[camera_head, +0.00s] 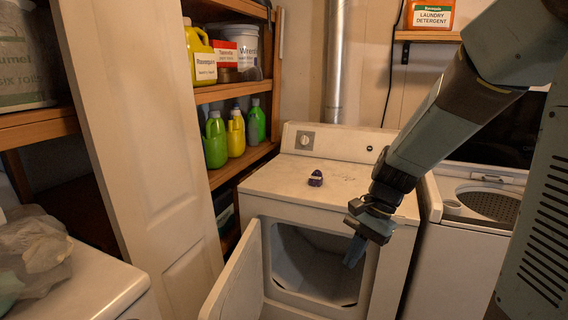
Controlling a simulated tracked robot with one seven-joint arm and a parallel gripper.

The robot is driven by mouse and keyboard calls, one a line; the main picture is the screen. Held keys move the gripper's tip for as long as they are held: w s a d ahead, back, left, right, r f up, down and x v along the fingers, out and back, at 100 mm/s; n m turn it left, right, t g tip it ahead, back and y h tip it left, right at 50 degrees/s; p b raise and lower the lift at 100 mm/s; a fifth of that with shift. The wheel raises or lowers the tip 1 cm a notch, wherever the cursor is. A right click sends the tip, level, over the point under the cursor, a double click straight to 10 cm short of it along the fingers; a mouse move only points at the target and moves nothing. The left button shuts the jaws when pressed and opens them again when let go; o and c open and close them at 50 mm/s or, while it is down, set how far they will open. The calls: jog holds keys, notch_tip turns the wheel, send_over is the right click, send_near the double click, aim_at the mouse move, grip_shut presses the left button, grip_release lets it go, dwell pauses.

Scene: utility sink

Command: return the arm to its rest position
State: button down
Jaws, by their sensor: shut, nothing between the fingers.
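My arm (435,120) reaches in from the upper right, bent down and to the left. My gripper (367,224) is at its lower end, in front of the white dryer (330,185) and near the right upper edge of its open doorway. The gripper looks shut, and I see nothing held in it. A small blue-grey piece (353,251) shows just below the gripper; I cannot tell whether it is cloth at the doorway or part of the gripper. The fingertips are hard to make out.
The dryer door (236,283) hangs open to the left. A washer (455,262) stands at the right. Shelves with bottles (216,140) are at the left, and a detergent box (430,14) is on a high shelf (428,36).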

jog(key=s+d+r+n+t+h, duration=0.2)
jog(key=s+d+r+n+t, duration=0.1)
jog(key=r, duration=0.4)
jog(key=s+d+r+n+t+h, duration=0.2)
jog(key=s+d+r+n+t, duration=0.2)
jog(key=r, duration=0.4)
jog(key=shift+s+d+n+t+h, duration=0.3)
jog(key=shift+s+d+n, duration=0.4)
jog(key=shift+s, duration=0.55)
jog(key=c, duration=1.8)
grip_release()
jog(key=shift+c, duration=0.2)
